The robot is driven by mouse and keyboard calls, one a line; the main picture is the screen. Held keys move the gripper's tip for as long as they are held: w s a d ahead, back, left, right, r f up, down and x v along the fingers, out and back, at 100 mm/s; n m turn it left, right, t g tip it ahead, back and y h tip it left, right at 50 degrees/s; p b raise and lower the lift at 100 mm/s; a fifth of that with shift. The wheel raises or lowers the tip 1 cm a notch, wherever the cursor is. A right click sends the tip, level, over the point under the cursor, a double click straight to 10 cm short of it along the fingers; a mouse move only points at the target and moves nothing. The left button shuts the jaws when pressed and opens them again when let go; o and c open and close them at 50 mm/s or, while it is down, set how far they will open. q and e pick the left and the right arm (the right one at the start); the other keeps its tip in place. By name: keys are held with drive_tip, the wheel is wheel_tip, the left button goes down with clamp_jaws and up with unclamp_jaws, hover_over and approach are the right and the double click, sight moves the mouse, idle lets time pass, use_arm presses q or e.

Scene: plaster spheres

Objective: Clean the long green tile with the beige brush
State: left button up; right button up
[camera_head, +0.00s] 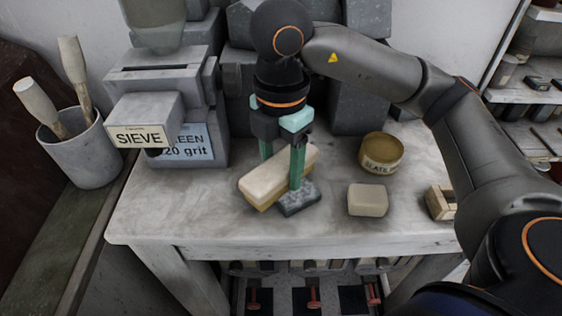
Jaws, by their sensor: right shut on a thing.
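My right gripper (282,168) comes down from above with its green fingers on either side of a long beige block with a yellowish lower layer, which looks like the beige brush (266,182). The gripper is shut on it. The brush lies slanted, low over the worktop. A short grey-green piece (300,199) shows at the front finger's foot, beside the brush. I cannot tell whether it is an end of the long green tile, as the brush and finger hide what is behind. My left gripper is not in view.
On the pale worktop (200,211) stand a beige block (367,200), a round labelled tin (381,153) and a small wooden piece (441,203). A sieve machine (165,85) and grey blocks (361,100) crowd the back. A pot (84,157) holds tools at left. The front left worktop is clear.

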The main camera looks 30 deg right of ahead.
drive_tip(key=shift+f, duration=0.15)
drive_tip(key=shift+w+d, duration=0.15)
drive_tip(key=shift+d, duration=0.4)
drive_tip(key=shift+w+d+b, duration=0.1)
drive_tip(key=shift+d+b, duration=0.2)
drive_tip(key=shift+d, duration=0.25)
drive_tip(key=shift+a, duration=0.15)
drive_tip(key=shift+s+a+r+p, duration=0.2)
drive_tip(key=shift+a+p, duration=0.1)
drive_tip(key=shift+a, duration=0.45)
drive_tip(key=shift+s+a+f, duration=0.1)
drive_tip(key=shift+s+a, duration=0.05)
drive_tip(key=shift+a, duration=0.5)
drive_tip(key=shift+s+a, duration=0.15)
drive_tip(key=shift+a, duration=0.5)
drive_tip(key=shift+d, duration=0.1)
